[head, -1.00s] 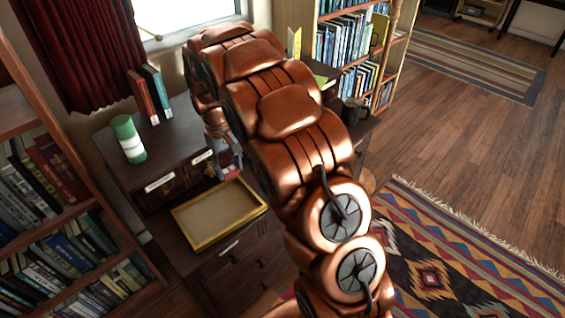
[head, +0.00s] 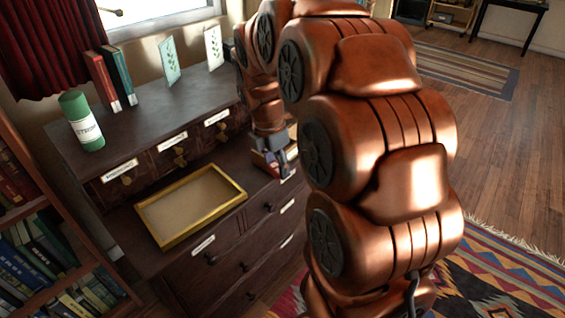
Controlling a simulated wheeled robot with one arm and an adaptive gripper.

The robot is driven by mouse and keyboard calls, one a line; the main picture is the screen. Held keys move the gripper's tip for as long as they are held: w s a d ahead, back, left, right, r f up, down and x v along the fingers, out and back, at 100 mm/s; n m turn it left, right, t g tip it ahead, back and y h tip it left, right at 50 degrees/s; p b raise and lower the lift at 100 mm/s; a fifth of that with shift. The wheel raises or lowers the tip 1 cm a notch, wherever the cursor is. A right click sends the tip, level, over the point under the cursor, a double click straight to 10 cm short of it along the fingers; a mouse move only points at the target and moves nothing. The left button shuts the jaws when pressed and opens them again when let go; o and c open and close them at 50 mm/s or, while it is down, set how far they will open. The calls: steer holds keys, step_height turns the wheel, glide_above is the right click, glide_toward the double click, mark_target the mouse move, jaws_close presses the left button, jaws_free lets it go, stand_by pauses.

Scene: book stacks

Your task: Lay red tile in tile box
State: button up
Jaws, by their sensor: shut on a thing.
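The tile box is a shallow tray with a yellow rim (head: 208,222) and a bare beige floor. It lies on the lower top of the dark cabinet, left of centre in the head view, and looks empty. My gripper (head: 272,158) is to the right of the tray and a little beyond it, near the cabinet's right end. It is shut on a small reddish thing, the red tile (head: 262,162), partly hidden by the fingers. The tile is apart from the tray. My arm hides what lies farther right.
On the cabinet's upper top (head: 150,118) stand a green canister (head: 81,120), a red book (head: 101,82), a teal book (head: 119,78) and two leaf-print cards (head: 169,61). Small labelled drawers rise behind the tray. A bookshelf (head: 45,255) stands at the left.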

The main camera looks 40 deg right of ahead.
steer(key=shift+s+d+f+n+b, duration=0.25)
steer(key=shift+s+f+n+b, duration=0.05)
steer(key=shift+s+n, duration=0.25)
steer(key=shift+s+d+f+n+b, duration=0.3)
steer(key=shift+s+n, duration=0.1)
steer(key=shift+n, duration=0.15)
steer(key=shift+w, duration=0.1)
steer(key=w+d, duration=0.2)
steer(key=w, duration=0.3)
steer(key=w+d+f, duration=0.1)
steer(key=w, duration=0.3)
steer(key=w+d, duration=0.2)
steer(key=w, duration=0.3)
steer(key=shift+w+d+f, duration=0.2)
steer(key=shift+w+d, duration=0.1)
steer(key=shift+w, duration=0.05)
steer(key=shift+s+a+f+b, duration=0.15)
steer(key=shift+f+b, duration=0.2)
steer(key=shift+f, duration=1.6)
steer(key=shift+c, duration=0.3)
steer(key=shift+o, duration=0.9)
steer(key=shift+f, duration=0.45)
steer(key=shift+c, duration=0.4)
steer(key=shift+f, duration=0.2)
